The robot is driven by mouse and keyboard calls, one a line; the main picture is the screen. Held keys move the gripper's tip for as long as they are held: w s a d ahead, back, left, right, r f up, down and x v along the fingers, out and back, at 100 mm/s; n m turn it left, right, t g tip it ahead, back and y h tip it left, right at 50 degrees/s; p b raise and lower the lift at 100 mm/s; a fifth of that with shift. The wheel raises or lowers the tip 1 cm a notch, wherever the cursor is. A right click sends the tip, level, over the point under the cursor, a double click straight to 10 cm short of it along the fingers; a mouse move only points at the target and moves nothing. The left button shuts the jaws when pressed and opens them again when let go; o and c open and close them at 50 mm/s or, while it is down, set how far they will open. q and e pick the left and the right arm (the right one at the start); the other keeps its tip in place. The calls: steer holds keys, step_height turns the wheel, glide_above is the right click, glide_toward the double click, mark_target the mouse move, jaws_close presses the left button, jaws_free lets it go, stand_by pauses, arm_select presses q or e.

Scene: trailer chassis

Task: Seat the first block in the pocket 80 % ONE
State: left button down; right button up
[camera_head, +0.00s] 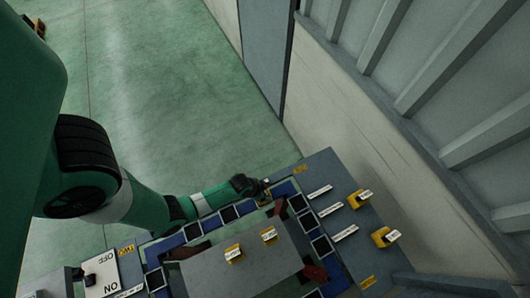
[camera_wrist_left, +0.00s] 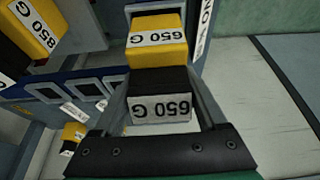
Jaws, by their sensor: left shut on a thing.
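In the left wrist view my left gripper (camera_wrist_left: 160,105) is shut on a yellow and black block (camera_wrist_left: 158,62) with white 650 G labels. Its yellow end lies at a grey-blue frame (camera_wrist_left: 128,12); I cannot tell whether it is inside a pocket or just above one. A white label (camera_wrist_left: 202,30) beside it is partly cut off, and its full text is not readable. In the head view my left gripper (camera_head: 262,190) is at the far edge of the blue bench, and its block is barely visible. My right gripper is not in view.
Two yellow blocks stand on the grey plate (camera_head: 250,270), one at the left (camera_head: 233,254) and one at the right (camera_head: 269,235). Two more, upper (camera_head: 360,198) and lower (camera_head: 385,237), stand at the bench's right. Dark pockets (camera_head: 211,223) line the plate. An ON/OFF panel (camera_head: 103,273) is at left.

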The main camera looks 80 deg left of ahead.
arm_select(q)
steer(key=shift+f+b, duration=0.8)
steer(key=shift+f, duration=0.1)
jaws_free()
steer(key=p+v, duration=0.6)
steer(key=v, duration=0.5)
steer(key=shift+s+r+p, duration=0.2)
steer(key=shift+r+p, duration=0.1)
steer(key=shift+p, duration=0.1)
